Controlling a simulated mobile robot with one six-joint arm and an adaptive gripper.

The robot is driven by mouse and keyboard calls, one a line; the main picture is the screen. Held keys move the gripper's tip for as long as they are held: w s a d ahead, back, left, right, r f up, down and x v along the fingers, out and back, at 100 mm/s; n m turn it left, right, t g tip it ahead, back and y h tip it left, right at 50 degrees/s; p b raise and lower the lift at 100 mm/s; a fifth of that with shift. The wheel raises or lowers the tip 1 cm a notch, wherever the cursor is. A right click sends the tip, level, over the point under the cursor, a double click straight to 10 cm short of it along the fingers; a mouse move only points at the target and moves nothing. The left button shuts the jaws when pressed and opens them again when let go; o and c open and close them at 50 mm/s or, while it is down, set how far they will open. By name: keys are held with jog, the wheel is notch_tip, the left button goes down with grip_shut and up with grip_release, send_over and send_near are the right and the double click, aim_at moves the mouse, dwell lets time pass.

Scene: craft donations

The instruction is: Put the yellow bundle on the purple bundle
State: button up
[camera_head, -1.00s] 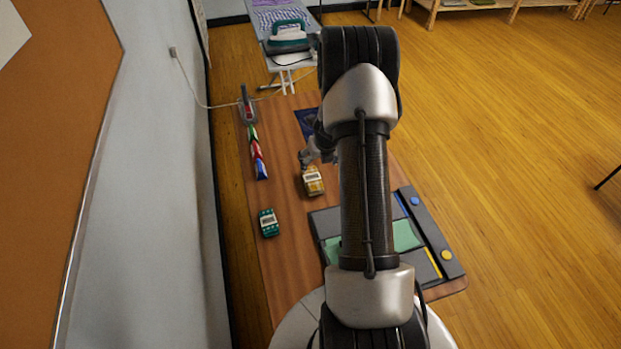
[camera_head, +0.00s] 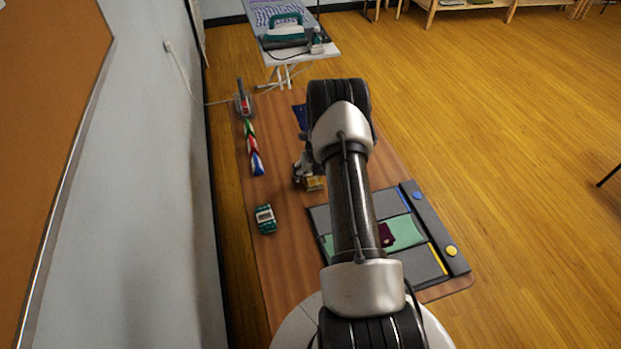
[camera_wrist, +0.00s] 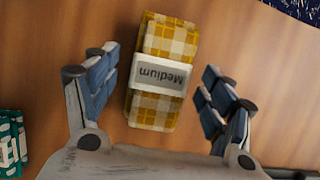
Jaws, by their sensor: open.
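The yellow checked bundle (camera_head: 314,184) lies on the wooden table, partly covered by my gripper (camera_head: 304,172) in the head view. In the wrist view the yellow bundle (camera_wrist: 163,50) has a white band reading "Medium". It lies between the two spread fingers of my gripper (camera_wrist: 158,72), with a gap showing on each side. A dark purple-red item (camera_head: 386,235), possibly the purple bundle, lies on the green section of the grey board; my arm hides part of it.
A green bundle (camera_head: 265,219) lies at the left of the table; it also shows in the wrist view (camera_wrist: 9,145). A row of coloured pieces (camera_head: 253,152) lies near the left edge. The grey board (camera_head: 424,250) has blue and yellow buttons. An iron (camera_head: 285,30) stands on a board behind.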

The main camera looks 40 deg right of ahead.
jog(key=shift+x, duration=0.75)
jog(key=shift+c, duration=0.2)
jog(key=c, duration=1.2)
jog(key=shift+c, duration=0.2)
jog(key=shift+r, duration=0.15)
